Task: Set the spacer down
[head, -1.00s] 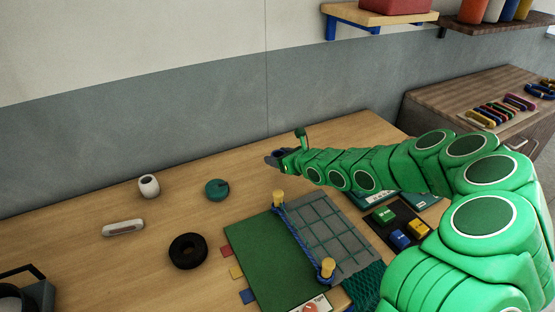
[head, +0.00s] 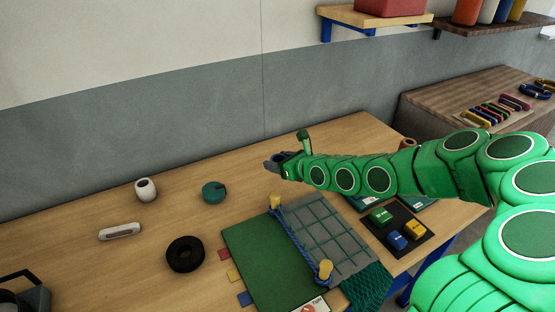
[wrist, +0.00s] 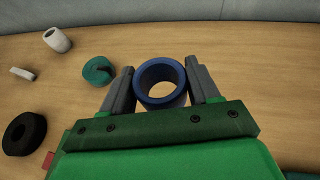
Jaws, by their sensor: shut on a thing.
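The spacer (wrist: 162,101) is a short blue ring with a wide round hole. In the wrist view it sits upright between the two grey fingers of my gripper (wrist: 160,76), which are shut on it from both sides. In the head view my gripper (head: 277,162) is over the back part of the wooden table, and only a little dark blue of the spacer shows there. I cannot tell whether the spacer's underside touches the wood.
A teal disc (head: 214,192), a white cup (head: 146,189), a white bar (head: 119,231) and a black ring (head: 185,253) lie left. A green mat (head: 258,262) with yellow posts and blue rope lies in front. Bare wood surrounds the spacer.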

